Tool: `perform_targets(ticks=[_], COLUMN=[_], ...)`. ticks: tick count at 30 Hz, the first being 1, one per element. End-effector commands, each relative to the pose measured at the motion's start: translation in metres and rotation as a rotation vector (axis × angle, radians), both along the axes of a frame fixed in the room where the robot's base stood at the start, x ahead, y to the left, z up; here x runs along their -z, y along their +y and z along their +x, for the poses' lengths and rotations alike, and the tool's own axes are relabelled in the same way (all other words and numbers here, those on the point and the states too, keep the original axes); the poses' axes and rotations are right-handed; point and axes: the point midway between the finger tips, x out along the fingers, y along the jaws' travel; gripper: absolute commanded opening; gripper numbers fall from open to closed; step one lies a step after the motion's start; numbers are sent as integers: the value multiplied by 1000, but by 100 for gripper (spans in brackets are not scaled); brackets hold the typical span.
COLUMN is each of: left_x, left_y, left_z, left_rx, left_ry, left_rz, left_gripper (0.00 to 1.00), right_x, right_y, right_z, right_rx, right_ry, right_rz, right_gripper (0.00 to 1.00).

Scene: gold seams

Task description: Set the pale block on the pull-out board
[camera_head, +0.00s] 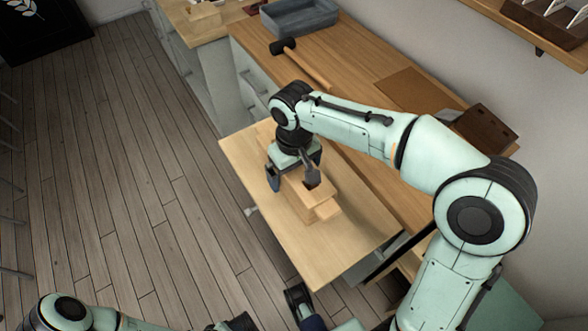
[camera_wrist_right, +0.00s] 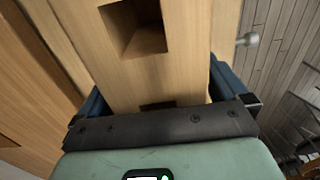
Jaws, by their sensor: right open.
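The pale block (camera_head: 318,197) is a long piece of light wood with a dark square opening in its top. It lies on the pull-out board (camera_head: 272,227), with its near end toward the middle of the board. My right gripper (camera_head: 293,176) is above the block with its fingers open on either side of it. The right wrist view shows the block (camera_wrist_right: 115,75) between the two blue fingers; contact with them cannot be made out. The gripper hides part of the block in the head view.
The wooden counter (camera_head: 350,80) runs along the wall behind the board. A mallet (camera_head: 300,62), a grey tray (camera_head: 298,18) and a dark brown block (camera_head: 484,128) are on it. The front part of the board is bare. A knob (camera_wrist_right: 246,39) shows beside the board.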

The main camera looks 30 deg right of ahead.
Motion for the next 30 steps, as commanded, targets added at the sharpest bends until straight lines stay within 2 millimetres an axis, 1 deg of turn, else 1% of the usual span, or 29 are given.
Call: perform_targets(ticks=[5, 6, 12, 15, 18, 23, 30], left_x=[-11, -14, -25, -29, -32, -34, -33], left_y=[-4, -6, -5, -5, -5, -5, -5], left_z=[-9, -13, -17, -19, -21, -22, -22], left_rx=[11, 15, 18, 19, 20, 21, 20], left_ry=[25, 34, 49, 58, 64, 67, 69], left_rz=[-12, -16, -17, -18, -19, -20, -20], left_gripper=[43, 43, 43, 43, 43, 43, 43], right_x=[-26, -35, -80, -98, -111, -121, -122], right_y=[0, 0, 1, 1, 0, 0, 0], right_z=[1, 1, 1, 1, 0, 0, 0], right_rx=[0, 0, -1, -1, -1, -1, -1], right_ry=[-6, -5, -7, -5, -3, -1, 0], right_rz=[1, 0, 2, 1, 0, 0, 0], right_gripper=[100, 100, 100, 100, 100, 100, 100])
